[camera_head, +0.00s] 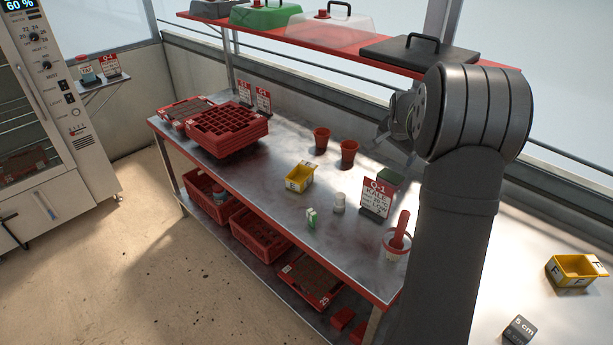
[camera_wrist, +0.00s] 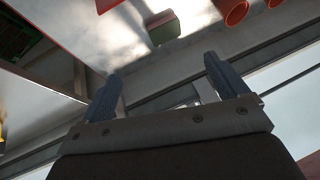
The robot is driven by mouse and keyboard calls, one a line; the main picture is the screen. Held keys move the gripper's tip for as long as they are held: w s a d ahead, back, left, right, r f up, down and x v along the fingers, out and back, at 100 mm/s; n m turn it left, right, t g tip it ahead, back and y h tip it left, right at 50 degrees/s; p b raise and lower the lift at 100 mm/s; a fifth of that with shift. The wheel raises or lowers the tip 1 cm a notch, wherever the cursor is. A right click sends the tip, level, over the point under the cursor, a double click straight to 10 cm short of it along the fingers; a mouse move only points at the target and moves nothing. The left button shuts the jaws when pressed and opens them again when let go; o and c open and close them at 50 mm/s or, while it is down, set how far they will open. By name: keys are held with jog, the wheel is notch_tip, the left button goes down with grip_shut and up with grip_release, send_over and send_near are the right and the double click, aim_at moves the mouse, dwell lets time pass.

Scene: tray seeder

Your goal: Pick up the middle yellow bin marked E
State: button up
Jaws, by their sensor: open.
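The yellow bin marked E (camera_head: 299,178) sits upright on the metal bench, near its middle. A second yellow bin, marked F (camera_head: 577,271), stands on another surface at the far right. My gripper (camera_head: 392,128) is raised above the bench's back right side, to the right of and well apart from bin E, and partly hidden by my arm. In the wrist view my gripper (camera_wrist: 163,72) has its two fingers wide apart with nothing between them. Bin E is not clearly seen in the wrist view; only a yellow sliver shows at its left edge.
Two red pots (camera_head: 348,151) stand behind bin E. A small white container (camera_head: 339,203), a green-and-white box (camera_head: 312,219) and a KALE sign (camera_head: 377,196) stand to its right. Stacked red trays (camera_head: 228,139) are on its left. A red shelf (camera_head: 300,38) overhangs the back.

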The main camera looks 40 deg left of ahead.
jog(key=s+a+f+n+h, duration=0.15)
jog(key=s+a, duration=0.35)
jog(key=a, duration=0.5)
jog(key=s+a+f+n+g, duration=0.1)
jog(key=s+a+f, duration=0.1)
jog(key=s+a, duration=0.55)
jog(key=s+a+f+n, duration=0.1)
jog(key=s+a+f, duration=0.15)
jog(key=a, duration=0.95)
send_near(298, 176)
jog(key=s+d+r, duration=0.1)
jog(key=s+d, duration=0.2)
jog(key=shift+w+x, duration=0.15)
jog(key=shift+x, duration=1.5)
jog(key=shift+w+x, duration=0.15)
jog(key=shift+x, duration=1.55)
jog(key=shift+d+r, duration=0.1)
jog(key=shift+c, duration=0.2)
jog(key=c, duration=1.1)
